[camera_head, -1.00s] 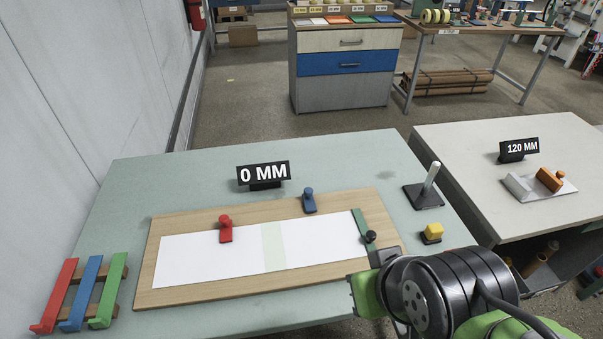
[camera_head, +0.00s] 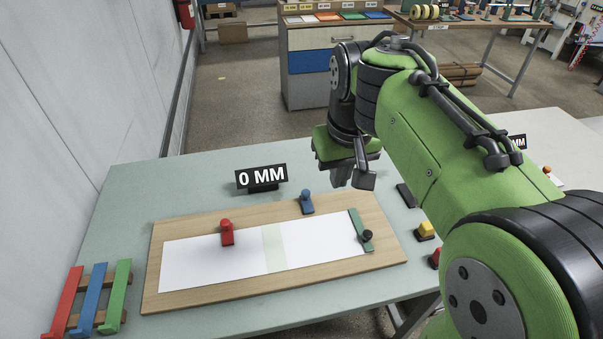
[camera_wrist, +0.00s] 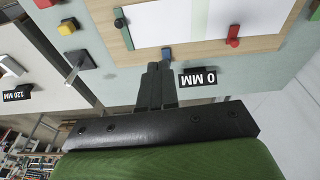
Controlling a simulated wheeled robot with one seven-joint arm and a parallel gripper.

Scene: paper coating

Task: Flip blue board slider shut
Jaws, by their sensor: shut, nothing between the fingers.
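The wooden board (camera_head: 215,292) lies on the pale green table with a white sheet (camera_head: 205,262) on it. The blue slider (camera_head: 307,203) stands at the board's far edge, right of the middle, beside the sheet. It also shows in the wrist view (camera_wrist: 168,53), just beyond my fingertips. The red slider (camera_head: 227,233) lies over the sheet's far edge. My gripper (camera_head: 352,181) is shut and empty, above the table behind the board and to the right of the blue slider. In the wrist view my gripper (camera_wrist: 160,67) points toward the blue slider, apart from it as far as I can tell.
A "0 MM" sign (camera_head: 262,178) stands behind the board. A green bar with a black knob (camera_head: 361,231) crosses the sheet's right end. A yellow button (camera_head: 426,229) is right of the board. Red, blue and green bars (camera_head: 90,300) rest on a rack at left.

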